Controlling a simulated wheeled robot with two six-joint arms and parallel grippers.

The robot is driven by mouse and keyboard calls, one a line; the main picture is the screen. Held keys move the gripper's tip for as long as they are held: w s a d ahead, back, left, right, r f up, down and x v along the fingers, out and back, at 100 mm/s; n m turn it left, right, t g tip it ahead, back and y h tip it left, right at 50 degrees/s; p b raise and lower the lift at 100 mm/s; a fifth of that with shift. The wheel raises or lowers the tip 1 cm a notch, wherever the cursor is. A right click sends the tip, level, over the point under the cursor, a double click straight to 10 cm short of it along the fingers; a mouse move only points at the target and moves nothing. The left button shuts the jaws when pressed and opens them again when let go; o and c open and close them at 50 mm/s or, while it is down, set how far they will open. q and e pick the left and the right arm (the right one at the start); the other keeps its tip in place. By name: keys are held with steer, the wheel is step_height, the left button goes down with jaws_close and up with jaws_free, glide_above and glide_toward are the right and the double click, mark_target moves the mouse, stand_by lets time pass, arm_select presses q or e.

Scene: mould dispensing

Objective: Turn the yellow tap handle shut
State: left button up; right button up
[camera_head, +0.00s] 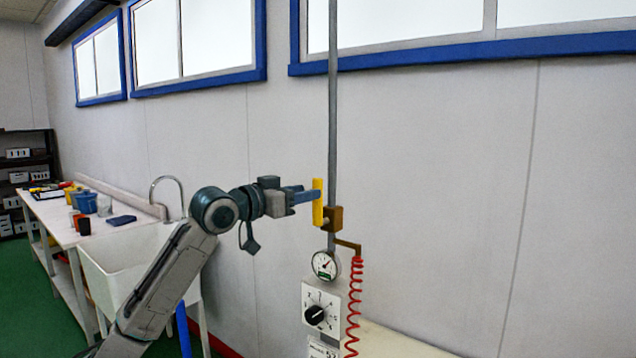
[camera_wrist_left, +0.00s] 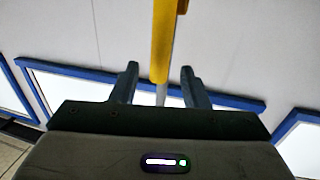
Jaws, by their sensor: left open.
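The yellow tap handle (camera_head: 318,203) stands upright, in line with the grey vertical pipe (camera_head: 332,120), beside a brass valve body (camera_head: 334,218). My left gripper (camera_head: 312,195) is at the handle's upper part, coming from the left. In the left wrist view the yellow handle (camera_wrist_left: 162,45) reaches down between the two open fingers (camera_wrist_left: 160,84), with a gap on both sides. My right gripper is not in view.
Below the valve are a round gauge (camera_head: 325,265), a red coiled hose (camera_head: 355,305) and a control box with a black knob (camera_head: 315,315). A white sink (camera_head: 130,265) and a bench with cups (camera_head: 85,205) stand at left.

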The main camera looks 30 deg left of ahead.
mark_target(318, 221)
arm_select(q)
steer(key=shift+p+x, duration=0.95)
steer(key=shift+x, duration=1.45)
jaws_close()
